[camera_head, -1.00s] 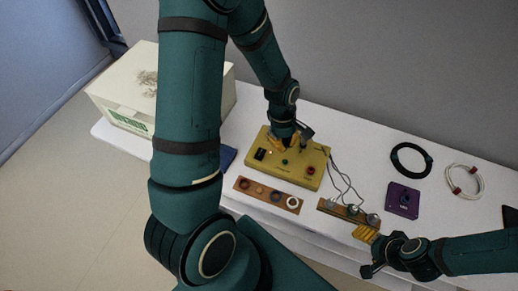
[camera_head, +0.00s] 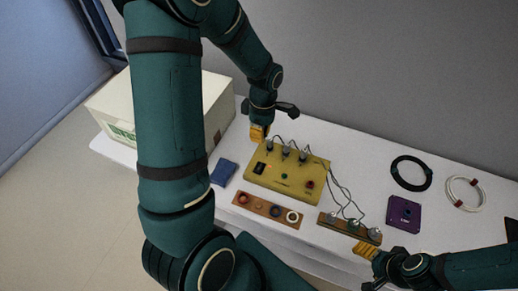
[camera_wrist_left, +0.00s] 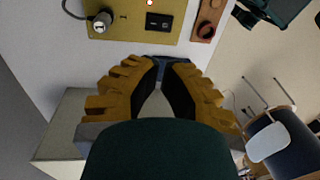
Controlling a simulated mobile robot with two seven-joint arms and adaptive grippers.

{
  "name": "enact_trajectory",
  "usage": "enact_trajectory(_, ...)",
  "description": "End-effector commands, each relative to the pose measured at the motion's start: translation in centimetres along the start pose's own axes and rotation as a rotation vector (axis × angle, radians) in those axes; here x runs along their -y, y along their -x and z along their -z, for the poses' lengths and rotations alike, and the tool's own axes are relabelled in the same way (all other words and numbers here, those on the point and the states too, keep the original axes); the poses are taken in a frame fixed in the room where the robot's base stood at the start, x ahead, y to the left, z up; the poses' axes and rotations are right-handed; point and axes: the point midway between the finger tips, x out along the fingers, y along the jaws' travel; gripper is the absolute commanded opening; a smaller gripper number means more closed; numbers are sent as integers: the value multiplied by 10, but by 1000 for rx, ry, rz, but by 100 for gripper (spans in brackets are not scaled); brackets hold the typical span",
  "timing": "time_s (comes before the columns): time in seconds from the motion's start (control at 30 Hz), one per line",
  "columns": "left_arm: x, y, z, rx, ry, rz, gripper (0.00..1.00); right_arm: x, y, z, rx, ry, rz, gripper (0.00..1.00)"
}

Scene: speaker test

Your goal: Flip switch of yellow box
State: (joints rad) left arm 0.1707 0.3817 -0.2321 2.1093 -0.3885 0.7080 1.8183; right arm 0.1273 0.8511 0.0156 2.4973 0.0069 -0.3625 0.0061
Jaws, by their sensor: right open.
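The yellow box (camera_head: 301,185) lies on the white table. Its black rocker switch (camera_head: 259,168) sits at its left end and also shows in the wrist view (camera_wrist_left: 159,22). Several plugs with cables (camera_head: 285,151) stand along the box's back edge. My left gripper (camera_head: 258,138) is above the box's back left corner, apart from the switch. In the wrist view its yellow fingers (camera_wrist_left: 161,68) lean towards each other, with nothing clearly held; whether the tips meet is unclear. My right gripper (camera_head: 366,251) is open by the front strip of connectors.
A blue block (camera_head: 224,173) lies left of the box. A brown strip with coloured rings (camera_head: 267,210) lies in front. A connector strip (camera_head: 350,228), purple box (camera_head: 403,214), black cable coil (camera_head: 411,173) and white coil (camera_head: 465,193) are to the right. A white carton (camera_head: 215,100) stands left.

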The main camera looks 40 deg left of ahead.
Motion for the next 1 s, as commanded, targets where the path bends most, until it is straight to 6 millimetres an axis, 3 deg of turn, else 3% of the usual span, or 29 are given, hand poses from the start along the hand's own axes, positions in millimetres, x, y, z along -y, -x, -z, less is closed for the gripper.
enact_trajectory(0.6,1,-112,0,1,-1,4,0,-7,-19,-9,18,6,2,72)
enact_trajectory(0.8,0,-129,0,1,-2,1,0,-8,-22,-10,22,7,2,72)
enact_trajectory(1.0,0,-132,0,1,0,-1,0,-8,-22,-11,23,7,2,72)
